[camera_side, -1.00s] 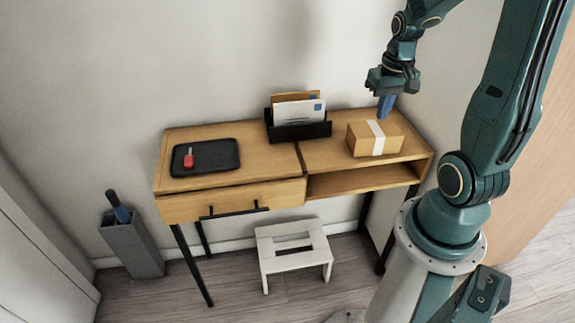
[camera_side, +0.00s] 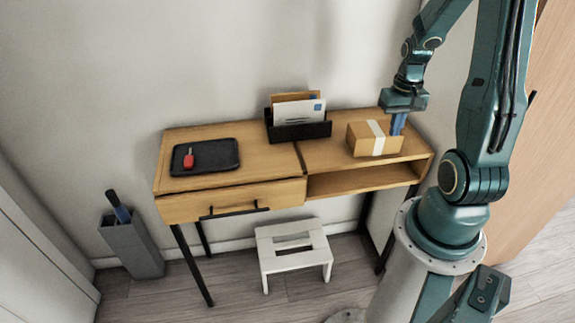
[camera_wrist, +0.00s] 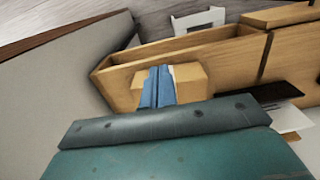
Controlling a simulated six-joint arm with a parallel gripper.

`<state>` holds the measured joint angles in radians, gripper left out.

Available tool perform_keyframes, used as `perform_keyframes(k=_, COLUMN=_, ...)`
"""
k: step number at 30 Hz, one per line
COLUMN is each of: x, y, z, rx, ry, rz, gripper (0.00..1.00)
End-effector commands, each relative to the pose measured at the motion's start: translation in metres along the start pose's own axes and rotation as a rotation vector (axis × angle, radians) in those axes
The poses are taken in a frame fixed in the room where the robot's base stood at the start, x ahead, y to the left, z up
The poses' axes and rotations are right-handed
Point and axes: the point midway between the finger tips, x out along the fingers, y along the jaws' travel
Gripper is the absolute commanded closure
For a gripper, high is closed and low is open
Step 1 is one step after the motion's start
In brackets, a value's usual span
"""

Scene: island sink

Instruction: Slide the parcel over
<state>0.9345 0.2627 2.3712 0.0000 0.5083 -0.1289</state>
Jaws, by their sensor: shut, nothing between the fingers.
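The parcel (camera_side: 362,141) is a small tan box with a white band, flat on the right part of the wooden desk (camera_side: 255,160). My gripper (camera_side: 397,131) points down at the parcel's right end, with its blue fingers shut and empty. In the side view the fingertips are low beside the parcel; I cannot tell whether they touch it. In the wrist view the shut fingers (camera_wrist: 158,88) stand in front of the parcel (camera_wrist: 189,83) and hide part of it.
A black letter holder (camera_side: 299,131) with envelopes stands left of the parcel at the back. A dark tray (camera_side: 205,158) with a red-headed key (camera_side: 188,160) lies at the left. The desk top between parcel and letter holder is mostly clear. A white stool (camera_side: 293,251) stands below.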

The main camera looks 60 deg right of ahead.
Motion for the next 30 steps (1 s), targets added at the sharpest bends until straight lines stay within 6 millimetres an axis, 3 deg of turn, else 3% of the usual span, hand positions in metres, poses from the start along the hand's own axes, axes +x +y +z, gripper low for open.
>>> perform_keyframes(k=25, x=0.086, y=0.000, z=0.001, rx=0.000, ry=-0.003, rz=0.000, gripper=1.00)
perform_keyframes(k=30, x=0.084, y=0.000, z=-0.021, rx=0.000, ry=0.003, rz=0.000, gripper=1.00)
